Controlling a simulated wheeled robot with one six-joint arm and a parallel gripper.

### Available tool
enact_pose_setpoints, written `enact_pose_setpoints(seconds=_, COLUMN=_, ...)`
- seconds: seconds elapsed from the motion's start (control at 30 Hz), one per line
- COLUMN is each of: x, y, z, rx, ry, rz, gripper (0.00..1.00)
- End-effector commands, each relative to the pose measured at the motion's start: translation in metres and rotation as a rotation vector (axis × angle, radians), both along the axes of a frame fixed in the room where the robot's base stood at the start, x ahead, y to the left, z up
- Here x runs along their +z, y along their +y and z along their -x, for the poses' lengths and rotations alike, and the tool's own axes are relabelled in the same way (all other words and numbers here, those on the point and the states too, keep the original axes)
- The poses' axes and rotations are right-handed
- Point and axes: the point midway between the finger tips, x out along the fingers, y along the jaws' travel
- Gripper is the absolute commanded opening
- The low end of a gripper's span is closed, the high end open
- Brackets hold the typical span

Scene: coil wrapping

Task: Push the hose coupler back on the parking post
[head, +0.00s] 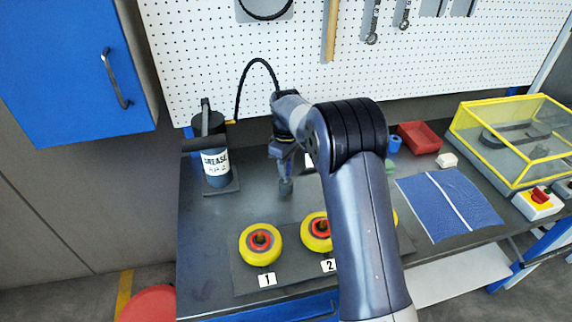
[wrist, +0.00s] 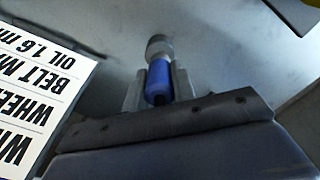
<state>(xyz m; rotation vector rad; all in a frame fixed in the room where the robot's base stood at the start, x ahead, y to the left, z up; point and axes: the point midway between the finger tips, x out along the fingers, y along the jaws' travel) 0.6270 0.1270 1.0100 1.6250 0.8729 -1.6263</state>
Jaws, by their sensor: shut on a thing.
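My gripper (head: 285,168) points down over the back of the dark bench, right of the grease pump. In the wrist view its two fingers (wrist: 160,88) are shut on the sides of a blue coupler (wrist: 159,80). A grey round end (wrist: 158,48) shows beyond the blue body; I cannot tell whether it is the coupler's nose or the post. In the head view a grey cylinder (head: 286,188) shows below the fingers, close to the bench. A black hose (head: 257,62) arches from the pump and passes behind my wrist. I cannot make out the parking post separately.
The grease pump (head: 214,150) stands left of my gripper. Yellow wheels (head: 260,243) lie in front on a dark mat. A printed white card (wrist: 45,85) is close on the left. A red bin (head: 419,138), blue cloth (head: 449,204) and yellow-framed guard (head: 515,140) are to the right.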

Motion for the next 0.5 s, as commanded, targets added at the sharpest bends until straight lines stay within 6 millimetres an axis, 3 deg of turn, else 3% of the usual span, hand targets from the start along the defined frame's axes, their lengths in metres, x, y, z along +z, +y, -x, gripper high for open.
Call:
enact_pose_setpoints(seconds=0.43, x=-0.0115, y=0.0, z=-0.0001, rx=0.0, ry=-0.001, rz=0.0, gripper=0.0)
enact_pose_setpoints(seconds=0.47, x=-0.0106, y=0.0, z=-0.0001, rx=0.0, ry=-0.001, rz=0.0, gripper=0.27)
enact_pose_setpoints(seconds=0.5, x=-0.0104, y=0.0, z=-0.0001, rx=0.0, ry=-0.001, rz=0.0, gripper=0.3)
